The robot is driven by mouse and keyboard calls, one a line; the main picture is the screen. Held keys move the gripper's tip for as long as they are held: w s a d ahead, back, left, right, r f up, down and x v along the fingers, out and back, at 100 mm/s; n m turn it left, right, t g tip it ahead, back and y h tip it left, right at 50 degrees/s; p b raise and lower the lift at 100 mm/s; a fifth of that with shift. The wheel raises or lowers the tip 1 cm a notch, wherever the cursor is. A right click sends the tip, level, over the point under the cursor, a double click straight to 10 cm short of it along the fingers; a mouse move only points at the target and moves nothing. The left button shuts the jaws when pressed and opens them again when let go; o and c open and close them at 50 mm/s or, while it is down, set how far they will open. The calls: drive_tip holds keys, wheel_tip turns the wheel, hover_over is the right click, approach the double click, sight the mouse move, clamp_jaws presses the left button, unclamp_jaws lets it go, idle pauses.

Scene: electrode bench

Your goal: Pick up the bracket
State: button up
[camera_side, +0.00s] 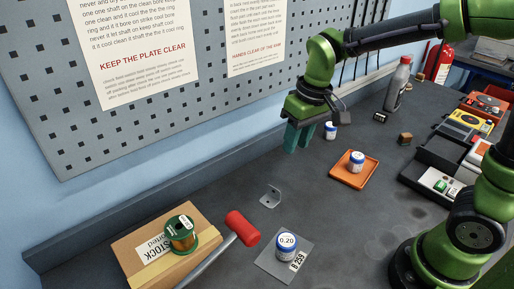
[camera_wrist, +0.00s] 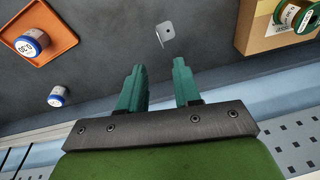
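The bracket (camera_side: 270,196) is a small grey metal angle piece with a hole, lying on the dark bench in the side view, left of the bench's middle. In the wrist view the bracket (camera_wrist: 166,32) lies ahead of the fingertips, near the top centre, with nothing over it. My gripper (camera_side: 297,141) is above the bench, up and to the right of the bracket in the side view. In the wrist view its two teal fingers (camera_wrist: 160,78) are apart with only bare bench between them, and they do not touch the bracket.
A red-headed hammer (camera_side: 243,229) and a cardboard box (camera_side: 135,245) with a wire spool (camera_side: 181,237) lie near the bracket. A white jar (camera_side: 287,245) stands on a grey plate (camera_side: 270,264). An orange tray (camera_side: 340,174) holds another jar (camera_side: 356,160). The bench around the bracket is clear.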

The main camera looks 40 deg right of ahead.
sight(274, 188)
drive_tip(key=w+a+f+n+g+h, duration=0.1)
drive_tip(key=w+f+n+g, duration=0.1)
drive_tip(key=w, duration=0.3)
wheel_tip(274, 188, down, 11)
drive_tip(key=shift+w+f, duration=0.1)
drive_tip(key=shift+a+f, duration=0.15)
drive_tip(key=shift+f, duration=2.45)
clamp_jaws()
